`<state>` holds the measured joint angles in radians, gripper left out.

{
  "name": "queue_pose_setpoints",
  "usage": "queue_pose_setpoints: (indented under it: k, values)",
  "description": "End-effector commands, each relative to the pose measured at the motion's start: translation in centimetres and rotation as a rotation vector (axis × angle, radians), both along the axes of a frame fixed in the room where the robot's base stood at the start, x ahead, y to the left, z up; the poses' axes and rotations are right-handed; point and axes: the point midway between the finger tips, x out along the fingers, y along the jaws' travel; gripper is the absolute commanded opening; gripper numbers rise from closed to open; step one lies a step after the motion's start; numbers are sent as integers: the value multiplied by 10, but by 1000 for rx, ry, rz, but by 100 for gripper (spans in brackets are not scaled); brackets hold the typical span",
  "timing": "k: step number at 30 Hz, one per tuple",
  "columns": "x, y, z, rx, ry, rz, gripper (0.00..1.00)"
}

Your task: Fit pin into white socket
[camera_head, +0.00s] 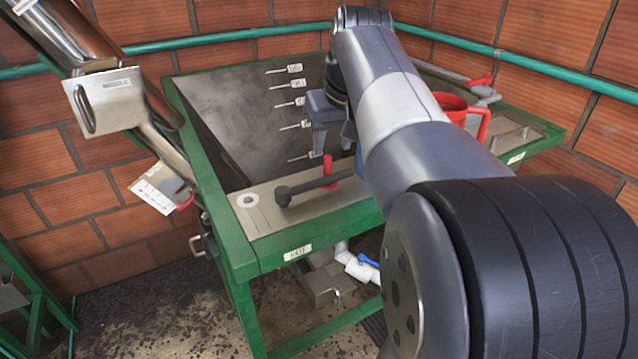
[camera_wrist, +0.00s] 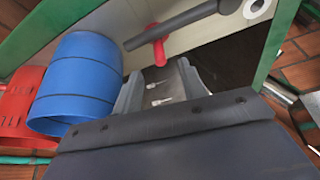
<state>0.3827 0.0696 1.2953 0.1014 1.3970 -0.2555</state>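A small red piece (camera_head: 328,168), which looks like the pin, stands upright by the black bar on the grey panel. It also shows in the wrist view (camera_wrist: 157,42), just beyond my fingertips. The white socket (camera_head: 247,200) is a pale ring with a dark hole at the panel's left end. Part of it shows at the top of the wrist view (camera_wrist: 257,8). My gripper (camera_head: 322,138) is above and behind the panel, near the red piece. In the wrist view its two grey fingers (camera_wrist: 160,88) are apart, with nothing between them.
A black bar (camera_head: 310,187) with a rounded end lies along the panel. The green-framed hopper (camera_head: 215,100) has several level tags inside. A steel chute (camera_head: 120,90) rises at left.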

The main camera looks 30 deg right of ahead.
Motion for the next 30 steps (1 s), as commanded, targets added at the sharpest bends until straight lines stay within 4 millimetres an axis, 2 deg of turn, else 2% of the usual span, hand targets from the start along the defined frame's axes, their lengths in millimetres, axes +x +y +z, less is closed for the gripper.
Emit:
queue_pose_setpoints:
  k: [3, 11, 18, 22, 28, 30]
  values:
    - [7, -1, -19, 1, 3, 0, 40]
    - [16, -1, -38, 1, 3, 1, 40]
    - [30, -3, -70, 1, 3, 1, 40]
    - [33, -4, -77, 0, 1, 1, 40]
    - [33, -4, -77, 0, 0, 1, 40]
    - [33, -4, -77, 0, 0, 1, 34]
